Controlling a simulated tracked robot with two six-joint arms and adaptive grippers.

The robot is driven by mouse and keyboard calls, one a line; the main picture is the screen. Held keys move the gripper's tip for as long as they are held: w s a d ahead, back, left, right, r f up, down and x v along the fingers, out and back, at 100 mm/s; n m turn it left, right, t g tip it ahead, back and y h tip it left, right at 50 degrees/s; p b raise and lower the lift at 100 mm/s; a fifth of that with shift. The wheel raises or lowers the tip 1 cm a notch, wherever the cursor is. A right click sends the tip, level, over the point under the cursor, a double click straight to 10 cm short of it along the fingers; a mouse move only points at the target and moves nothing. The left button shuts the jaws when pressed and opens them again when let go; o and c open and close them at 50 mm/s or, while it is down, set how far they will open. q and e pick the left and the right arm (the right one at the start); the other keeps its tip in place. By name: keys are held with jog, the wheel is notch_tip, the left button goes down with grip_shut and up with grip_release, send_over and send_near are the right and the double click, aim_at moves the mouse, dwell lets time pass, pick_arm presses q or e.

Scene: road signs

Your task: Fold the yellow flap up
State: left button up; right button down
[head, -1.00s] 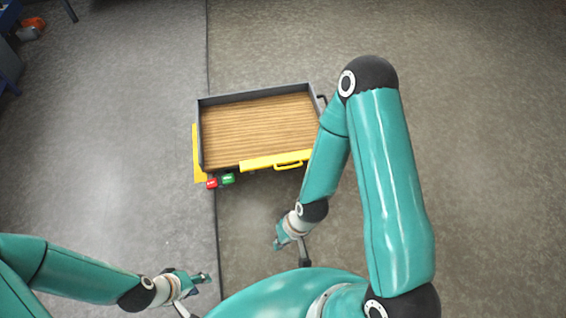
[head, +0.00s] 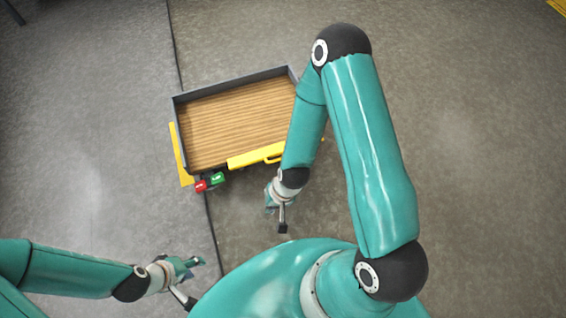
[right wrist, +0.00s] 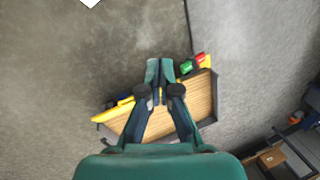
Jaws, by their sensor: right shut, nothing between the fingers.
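A yellow flap (head: 256,155) with a handle runs along the near edge of a wood-floored tray with dark walls (head: 230,83). My right arm hides its right end. In the right wrist view the flap (right wrist: 115,109) shows at the left, partly behind my fingers. My right gripper (head: 269,209) is shut and empty, on the near side of the flap and apart from it. Its fingertips show close together in the right wrist view (right wrist: 160,68). My left gripper (head: 198,266) is at the lower left, far from the flap; its opening is unclear.
A red block (head: 201,186) and a green block (head: 217,179) sit at the tray's near left corner. A yellow strip (head: 181,155) lies along its left side. The concrete floor around is mostly clear. Shelving with a box (right wrist: 270,158) shows in the right wrist view.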

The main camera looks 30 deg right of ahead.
aim_at(277, 153)
jog(key=w+d+f+m+h+b, duration=0.1)
jog(key=w+d+f+m+b, duration=0.65)
jog(key=f+m, duration=0.3)
jog(key=w+d+f+m+t+h+b, duration=0.1)
jog(key=w+d+f+m+b, duration=0.5)
jog(key=f+m+b, duration=0.4)
jog(key=w+d+f+m+h+b, duration=0.2)
jog(key=w+d+f+m+b, duration=0.5)
jog(key=m, duration=0.5)
jog(key=s+a+b+x, duration=0.1)
jog(key=b+x, duration=0.3)
jog(key=x, duration=0.7)
pick_arm(q)
notch_tip(277, 153, down, 31)
pick_arm(e)
jog(key=shift+w+d+r, duration=0.25)
jog(key=shift+w+r, duration=0.3)
jog(key=shift+w, duration=0.3)
jog(key=shift+w+d+r, duration=0.25)
jog(key=shift+w+r, duration=0.3)
jog(key=shift+w, duration=0.3)
pick_arm(q)
jog(key=shift+d+r, duration=0.1)
